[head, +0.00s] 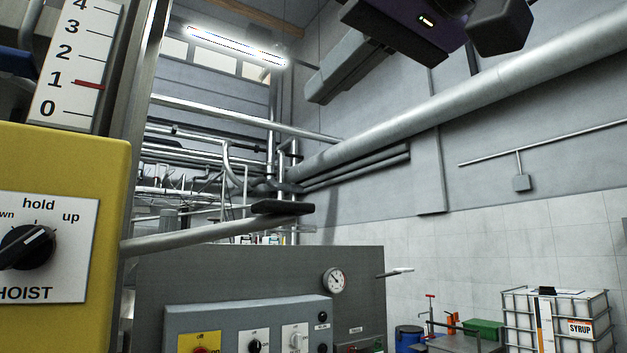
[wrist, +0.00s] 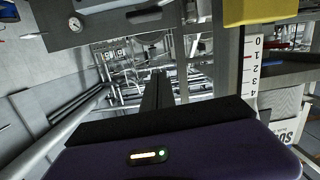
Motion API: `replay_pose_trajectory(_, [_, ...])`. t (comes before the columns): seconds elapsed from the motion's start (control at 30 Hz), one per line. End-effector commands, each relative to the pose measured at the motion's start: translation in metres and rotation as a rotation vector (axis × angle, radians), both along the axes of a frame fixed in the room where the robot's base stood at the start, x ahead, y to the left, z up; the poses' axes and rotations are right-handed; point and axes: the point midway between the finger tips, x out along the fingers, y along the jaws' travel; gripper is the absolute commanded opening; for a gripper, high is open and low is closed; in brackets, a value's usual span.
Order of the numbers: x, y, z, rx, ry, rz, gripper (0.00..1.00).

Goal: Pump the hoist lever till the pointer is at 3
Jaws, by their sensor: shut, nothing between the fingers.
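The yellow hoist box (head: 65,165) stands at the left in the head view, and a corner of it shows in the wrist view (wrist: 262,10). Its black knob (head: 27,247) has its mark towards "up". The scale (head: 75,50) above runs from 0 to 4, and its red pointer (head: 89,84) is at about 1. The hoist lever (head: 190,232) sticks out rightward from the box, slightly raised, ending in a black grip (head: 283,207). My gripper (head: 318,92) is shut and empty, above and apart from the lever grip. Its fingers also show in the wrist view (wrist: 158,74).
A grey panel (head: 255,265) with a dial gauge (head: 334,281) and a switch box (head: 245,320) stands below the lever. A white syrup tank (head: 560,315) is at the lower right. A thick pipe (head: 480,90) crosses the wall behind. Space around the lever grip looks free.

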Motion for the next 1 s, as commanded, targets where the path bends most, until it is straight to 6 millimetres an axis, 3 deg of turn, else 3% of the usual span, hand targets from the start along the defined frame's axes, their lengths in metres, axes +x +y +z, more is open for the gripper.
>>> replay_pose_trajectory(0.2, [0.003, -0.012, -0.023, -0.013, 0.109, -0.054, 0.00])
replay_pose_trajectory(0.67, [0.008, -0.009, -0.023, -0.004, 0.116, -0.058, 0.00])
replay_pose_trajectory(1.0, [0.052, 0.020, -0.034, -0.004, 0.118, -0.058, 0.00])
